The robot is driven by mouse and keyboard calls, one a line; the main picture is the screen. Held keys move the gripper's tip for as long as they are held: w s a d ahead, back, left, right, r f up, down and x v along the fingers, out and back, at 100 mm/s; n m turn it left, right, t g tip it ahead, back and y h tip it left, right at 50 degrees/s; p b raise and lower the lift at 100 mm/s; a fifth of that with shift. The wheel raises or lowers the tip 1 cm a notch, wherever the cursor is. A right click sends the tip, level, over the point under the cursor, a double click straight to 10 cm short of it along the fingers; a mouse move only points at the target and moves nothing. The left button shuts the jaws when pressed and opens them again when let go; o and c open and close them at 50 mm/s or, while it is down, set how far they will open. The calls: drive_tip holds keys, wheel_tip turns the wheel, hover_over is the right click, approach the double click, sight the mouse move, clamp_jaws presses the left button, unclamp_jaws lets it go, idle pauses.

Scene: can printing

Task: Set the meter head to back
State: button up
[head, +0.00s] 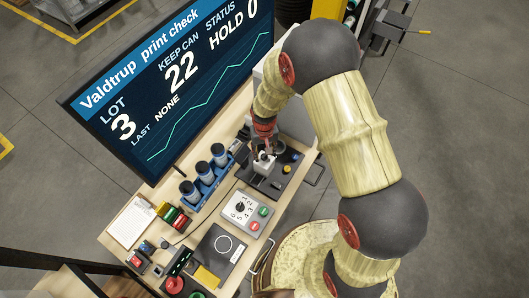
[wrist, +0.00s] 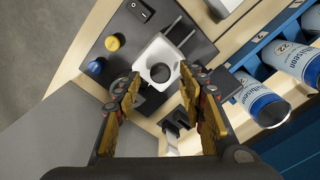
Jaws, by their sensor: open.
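The meter head appears to be the white block with a round black knob on top (wrist: 160,62). It sits on a dark base plate (wrist: 192,48) with two thin rods running from it in the wrist view. In the head view the white block (head: 264,166) stands near the right part of the bench. My gripper (wrist: 160,84) is open, with its fingertips on either side of the block's near end; I cannot tell whether they touch it. In the head view my gripper (head: 263,146) is directly over or beside the block, and its fingers partly hide it.
A blue rack (head: 207,186) of printed cans stands left of the base plate, close to my gripper. A dial box (head: 240,213) with green and red buttons is in front. A large screen (head: 170,80) rises behind. The base plate carries a yellow knob (wrist: 115,42) and a rocker switch (wrist: 140,10).

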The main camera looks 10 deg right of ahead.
drive_tip(key=shift+f, duration=0.9)
drive_tip(key=shift+c, duration=1.3)
drive_tip(key=c, duration=0.7)
clamp_jaws()
